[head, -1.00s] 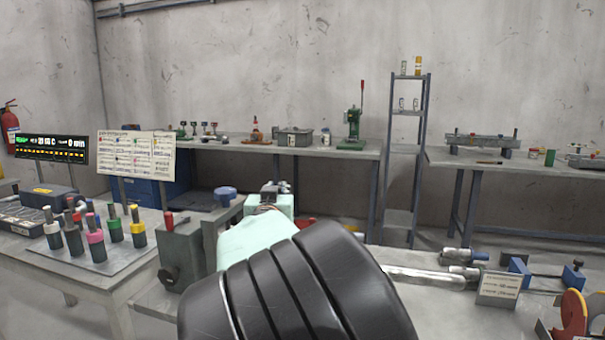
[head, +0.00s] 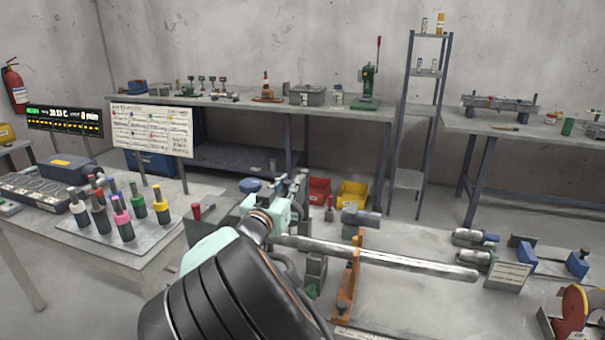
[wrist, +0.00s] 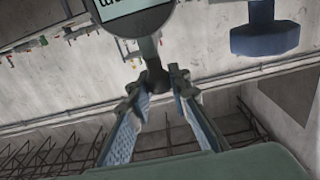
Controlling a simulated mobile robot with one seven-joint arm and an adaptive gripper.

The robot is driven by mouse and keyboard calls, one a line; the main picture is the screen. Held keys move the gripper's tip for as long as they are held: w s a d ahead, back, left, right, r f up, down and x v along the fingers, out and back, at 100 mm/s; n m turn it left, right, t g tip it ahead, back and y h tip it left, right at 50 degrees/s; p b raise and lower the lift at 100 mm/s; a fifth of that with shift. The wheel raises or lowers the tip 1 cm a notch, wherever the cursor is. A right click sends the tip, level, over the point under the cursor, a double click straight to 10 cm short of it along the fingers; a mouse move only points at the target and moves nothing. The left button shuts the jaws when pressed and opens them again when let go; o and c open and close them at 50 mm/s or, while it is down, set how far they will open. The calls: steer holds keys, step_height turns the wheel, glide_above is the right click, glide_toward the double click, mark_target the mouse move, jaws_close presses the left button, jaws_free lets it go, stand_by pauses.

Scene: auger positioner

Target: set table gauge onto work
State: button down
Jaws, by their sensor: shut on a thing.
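In the wrist view my gripper (wrist: 158,82) has its two fingers closed around a dark stem. Above it is a round grey gauge with a pale digital display (wrist: 122,8), cut off by the top edge. In the head view my gripper (head: 296,192) is beyond my pale green wrist, above the near bench, and the held gauge is too small and covered to make out clearly. A long grey metal bar (head: 400,262) lies to the right of my wrist, across an orange upright (head: 347,290). I cannot tell for sure which part is the work.
A plate with several coloured-collar tools (head: 122,228) stands on the left table. Red (head: 319,190) and yellow (head: 352,195) bins sit behind the bench. A small sign (head: 508,275) and a red wheel (head: 575,308) are at the right. The wrist view shows a blue knob-like part (wrist: 264,38).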

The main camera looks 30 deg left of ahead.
steer(key=shift+s+a+r, duration=0.1)
steer(key=shift+a, duration=0.15)
steer(key=c, duration=1.9)
jaws_free()
steer(key=shift+o, duration=0.7)
steer(key=v, duration=1.2)
